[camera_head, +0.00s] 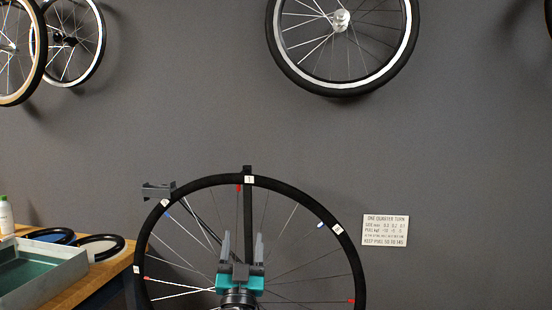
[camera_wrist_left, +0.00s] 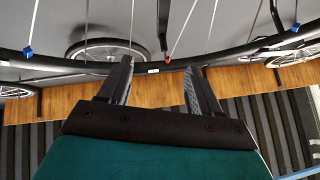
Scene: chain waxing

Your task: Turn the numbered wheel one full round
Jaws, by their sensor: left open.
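The numbered wheel (camera_head: 300,194) stands upright in the lower middle of the head view, with a black rim, white number tags and red and blue spoke markers. A tag (camera_head: 249,180) that seems to read 1 is at the top. My left gripper (camera_head: 242,240) is open, fingers up, in front of the spokes and below the top of the rim. In the left wrist view, the gripper (camera_wrist_left: 158,72) has its fingers apart, with the dark rim (camera_wrist_left: 152,68) crossing beyond the tips. I cannot tell whether they touch. The wheel's bottom is out of view. My right gripper is not in view.
A small dark block (camera_head: 158,190) sits at the rim's upper left. A printed card (camera_head: 385,230) is on the grey wall. A wooden bench (camera_head: 100,275) at left holds a tray (camera_head: 60,275), black rings and a bottle (camera_head: 5,215). Other wheels (camera_head: 342,88) hang above.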

